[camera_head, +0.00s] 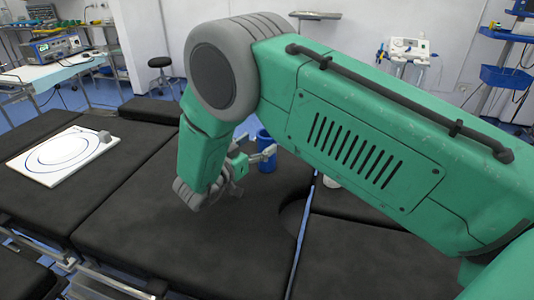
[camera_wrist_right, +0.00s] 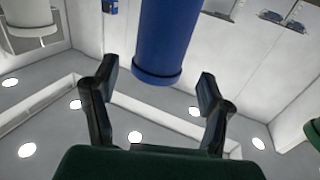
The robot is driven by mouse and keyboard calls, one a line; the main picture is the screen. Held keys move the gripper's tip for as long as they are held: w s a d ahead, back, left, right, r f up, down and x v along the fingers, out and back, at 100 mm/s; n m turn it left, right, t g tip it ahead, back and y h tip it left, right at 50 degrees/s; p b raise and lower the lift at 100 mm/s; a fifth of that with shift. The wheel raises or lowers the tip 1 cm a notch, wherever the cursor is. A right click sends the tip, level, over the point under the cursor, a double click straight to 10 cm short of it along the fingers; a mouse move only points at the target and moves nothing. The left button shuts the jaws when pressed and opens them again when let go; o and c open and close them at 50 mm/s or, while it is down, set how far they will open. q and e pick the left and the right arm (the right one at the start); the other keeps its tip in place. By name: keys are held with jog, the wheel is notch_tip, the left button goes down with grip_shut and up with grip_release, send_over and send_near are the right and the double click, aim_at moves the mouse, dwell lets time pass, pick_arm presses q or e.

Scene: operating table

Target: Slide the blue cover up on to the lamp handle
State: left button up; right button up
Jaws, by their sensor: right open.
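The blue cover (camera_head: 266,146) is an upright cylinder above the black operating table (camera_head: 130,210), partly hidden by my right gripper (camera_head: 257,150). In the right wrist view the cover (camera_wrist_right: 167,38) comes down from the top, and its rimmed lower end is between and beyond the open fingers of my right gripper (camera_wrist_right: 158,74). Gaps show on both sides, so the fingers do not appear to touch it. I cannot pick out the lamp handle for certain in either view. My left gripper is out of view.
A white board with a blue ring (camera_head: 62,157) and a small grey block (camera_head: 104,136) lie on the table's left. A white object (camera_head: 331,182) shows partly below my arm. A round cut-out (camera_head: 292,218) breaks the table edge. A stool (camera_head: 160,63) stands behind.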

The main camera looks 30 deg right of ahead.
jog(key=x, duration=0.3)
jog(key=shift+d+r, duration=0.25)
jog(key=shift+d, duration=0.15)
jog(key=shift+w+d, duration=0.2)
jog(key=c, duration=1.2)
jog(key=shift+r, duration=0.15)
